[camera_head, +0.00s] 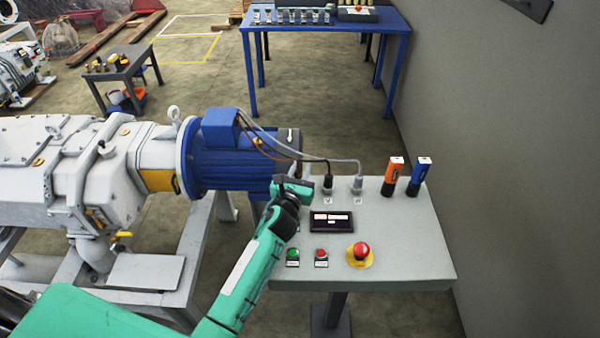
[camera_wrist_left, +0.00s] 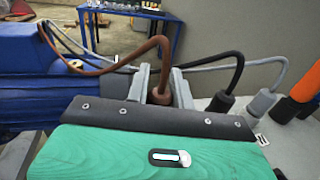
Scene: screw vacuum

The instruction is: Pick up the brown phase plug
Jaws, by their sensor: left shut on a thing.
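The brown phase plug (camera_wrist_left: 158,97) sits between the two fingers of my left gripper (camera_wrist_left: 160,86) in the left wrist view, with its brown cable arching up and left towards the blue motor. In the head view my left gripper (camera_head: 292,184) is at the left side of the grey control panel, and the brown cable (camera_head: 272,153) runs down to it. The gripper is shut on the plug. The plug's lower end is hidden, so I cannot tell whether it is seated in a socket. My right gripper is not in view.
A black plug (camera_head: 328,184) and a grey plug (camera_head: 357,184) stand to the right on the panel (camera_head: 420,255). Orange (camera_head: 392,176) and blue (camera_head: 419,176) devices stand at its right. A red emergency button (camera_head: 361,252) is in front. The blue motor (camera_head: 240,155) is at the left.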

